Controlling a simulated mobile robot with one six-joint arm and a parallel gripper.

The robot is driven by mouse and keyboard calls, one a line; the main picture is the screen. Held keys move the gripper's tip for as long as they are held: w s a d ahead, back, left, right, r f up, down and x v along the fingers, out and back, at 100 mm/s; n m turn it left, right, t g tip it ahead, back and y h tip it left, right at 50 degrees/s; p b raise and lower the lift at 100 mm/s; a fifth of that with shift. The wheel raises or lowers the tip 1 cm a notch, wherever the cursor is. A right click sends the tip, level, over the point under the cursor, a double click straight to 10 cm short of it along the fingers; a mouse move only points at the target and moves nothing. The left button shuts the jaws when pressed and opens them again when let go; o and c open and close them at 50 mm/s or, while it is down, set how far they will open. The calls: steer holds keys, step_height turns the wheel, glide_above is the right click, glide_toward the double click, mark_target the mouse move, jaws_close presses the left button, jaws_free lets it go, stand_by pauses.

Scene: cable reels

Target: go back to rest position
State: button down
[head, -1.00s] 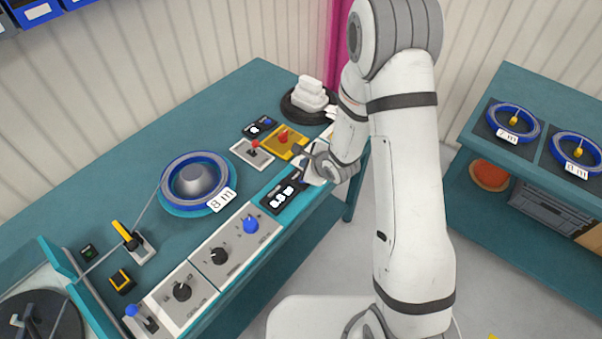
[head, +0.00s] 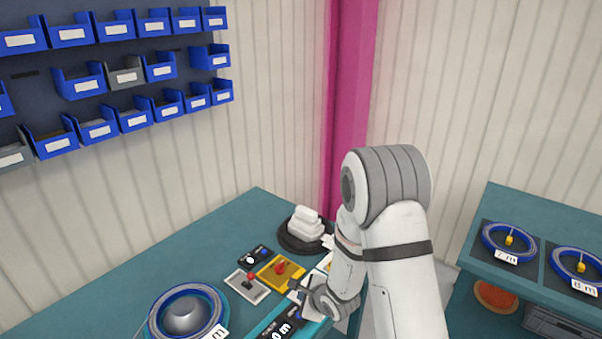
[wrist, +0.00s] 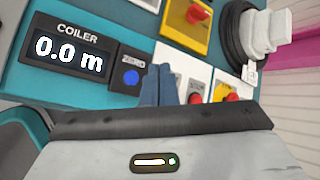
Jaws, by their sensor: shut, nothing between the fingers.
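My gripper (wrist: 165,85) is in the wrist view with its two blue-grey fingers together and nothing between them. It is over the bench's control panels, beside the coiler display (wrist: 68,48), which reads 0.0 m, and a small box with a blue button (wrist: 131,77). In the head view my gripper (head: 298,286) is low over the bench, close to the yellow box with a red switch (head: 281,271). I cannot tell whether the fingers touch a panel.
The teal bench (head: 110,290) holds a blue reel (head: 186,316), cut off at the bottom, and a dark round base (head: 290,240) with white blocks. Blue bins (head: 78,82) hang on the wall. Another bench at right carries blue cable rings (head: 510,243). Open wall space lies above my arm.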

steer(key=s+d+r+n+g+h+b, duration=0.1)
steer(key=s+d+r+n+h, duration=0.15)
steer(key=d+r+n, duration=0.45)
steer(key=s+d+r+n+h+b, duration=0.1)
steer(key=s+d+r+n+h, duration=0.15)
steer(key=s+d+r, duration=0.4)
steer(key=s+r+n+g+b, duration=0.1)
steer(key=s+r+n, duration=0.3)
steer(key=s, duration=0.4)
steer(key=s+d+r+n+g+b, duration=0.1)
steer(key=s+r+n+g, duration=0.1)
steer(key=s+r+n, duration=0.3)
steer(key=s+n, duration=0.1)
steer(key=s, duration=0.3)
